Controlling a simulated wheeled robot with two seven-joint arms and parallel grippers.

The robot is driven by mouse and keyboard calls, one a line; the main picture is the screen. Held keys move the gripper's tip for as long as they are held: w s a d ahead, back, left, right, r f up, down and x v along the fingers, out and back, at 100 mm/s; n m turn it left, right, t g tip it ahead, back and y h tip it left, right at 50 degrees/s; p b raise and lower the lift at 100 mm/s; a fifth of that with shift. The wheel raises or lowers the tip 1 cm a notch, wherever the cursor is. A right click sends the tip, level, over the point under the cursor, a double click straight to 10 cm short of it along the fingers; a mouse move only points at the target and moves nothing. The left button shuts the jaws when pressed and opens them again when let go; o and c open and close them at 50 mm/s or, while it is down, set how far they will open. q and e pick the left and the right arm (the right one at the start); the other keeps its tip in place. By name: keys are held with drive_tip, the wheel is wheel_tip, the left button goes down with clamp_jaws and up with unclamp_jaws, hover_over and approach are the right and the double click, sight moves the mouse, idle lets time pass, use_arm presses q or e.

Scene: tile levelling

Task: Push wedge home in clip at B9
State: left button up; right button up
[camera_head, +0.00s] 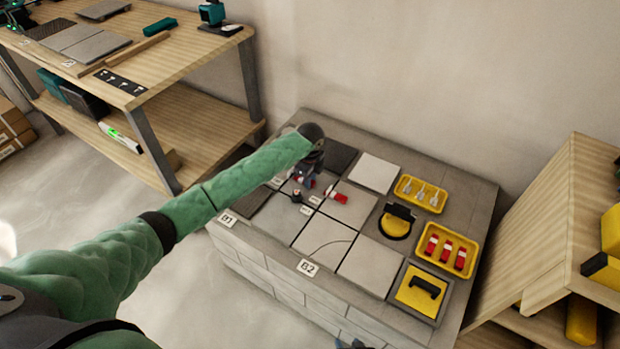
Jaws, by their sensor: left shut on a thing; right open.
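My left gripper (305,180) reaches over the tiled block from the left and is low over the joints between the grey tiles. It is shut on a small red piece, which looks like a wedge; the fingers hide most of it. Another red wedge (338,197) with a white end lies just right of the gripper on the tiles. A dark tip at the bottom edge appears to be my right gripper (355,345), away from the tiles.
A yellow tray (447,270) holds several red wedges. Another yellow tray (431,207) holds white clips. A yellow-and-black tool (397,221) and a yellow float (421,288) lie nearby. Wooden shelving (190,52) stands at left, another wooden unit (560,210) at right.

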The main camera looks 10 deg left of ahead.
use_arm(q)
drive_tip(key=shift+w+a, duration=0.2)
drive_tip(key=shift+a, duration=0.3)
drive_tip(key=shift+w+a+p, duration=0.2)
drive_tip(key=shift+a+p, duration=0.2)
drive_tip(key=shift+a, duration=0.1)
idle(0.5)
drive_tip(key=shift+w+a, duration=0.1)
drive_tip(key=shift+a, duration=0.25)
drive_tip(key=shift+w+a+p, duration=0.2)
drive_tip(key=shift+a+p, duration=0.05)
drive_tip(key=shift+a, duration=0.2)
drive_tip(key=shift+w+a+p, duration=0.2)
drive_tip(key=shift+a, duration=0.25)
idle(1.4)
drive_tip(key=o, duration=0.9)
drive_tip(key=shift+o, duration=0.2)
